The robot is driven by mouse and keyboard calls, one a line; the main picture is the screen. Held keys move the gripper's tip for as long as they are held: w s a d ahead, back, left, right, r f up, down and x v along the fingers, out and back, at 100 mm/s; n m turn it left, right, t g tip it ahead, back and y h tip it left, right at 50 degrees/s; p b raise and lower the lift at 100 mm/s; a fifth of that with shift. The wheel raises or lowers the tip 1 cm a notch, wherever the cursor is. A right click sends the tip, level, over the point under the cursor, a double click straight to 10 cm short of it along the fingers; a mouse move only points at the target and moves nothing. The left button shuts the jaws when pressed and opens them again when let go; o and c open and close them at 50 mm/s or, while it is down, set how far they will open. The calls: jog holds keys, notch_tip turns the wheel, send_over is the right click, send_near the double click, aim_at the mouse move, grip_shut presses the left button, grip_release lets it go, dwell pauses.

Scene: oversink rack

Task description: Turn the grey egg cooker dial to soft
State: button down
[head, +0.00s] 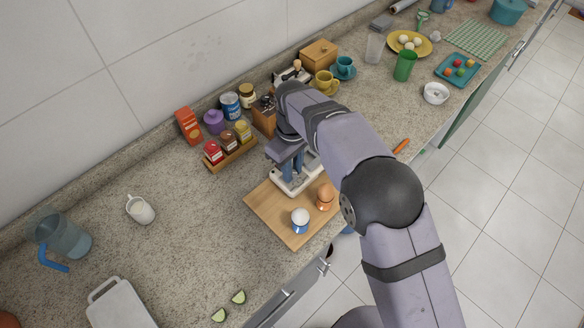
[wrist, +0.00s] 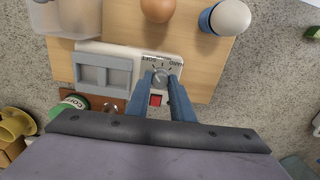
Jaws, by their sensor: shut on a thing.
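The egg cooker (head: 297,187) is a white-based appliance on a wooden board; its control panel shows in the wrist view (wrist: 143,66). The grey dial (wrist: 160,77) sits on this panel, with small upside-down lettering around its far side and a red switch (wrist: 155,100) below it. My gripper (wrist: 161,80) has its two blue fingers on either side of the dial, shut on it. The fingers cover parts of the dial's sides, and I cannot tell exactly which mark it points to. In the head view my arm hides the dial.
The wooden board (head: 268,208) also holds a white egg (head: 300,216) in a blue cup and a brown egg (head: 326,193). A spice rack (head: 231,155) with jars stands to the left. Yellow (head: 327,82) and teal cups stand behind.

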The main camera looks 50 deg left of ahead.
jog(key=shift+a+r, duration=0.1)
dwell(0.3)
jog(key=c, duration=1.8)
grip_release()
jog(key=shift+r+b, duration=1.25)
jog(key=shift+r, duration=2.45)
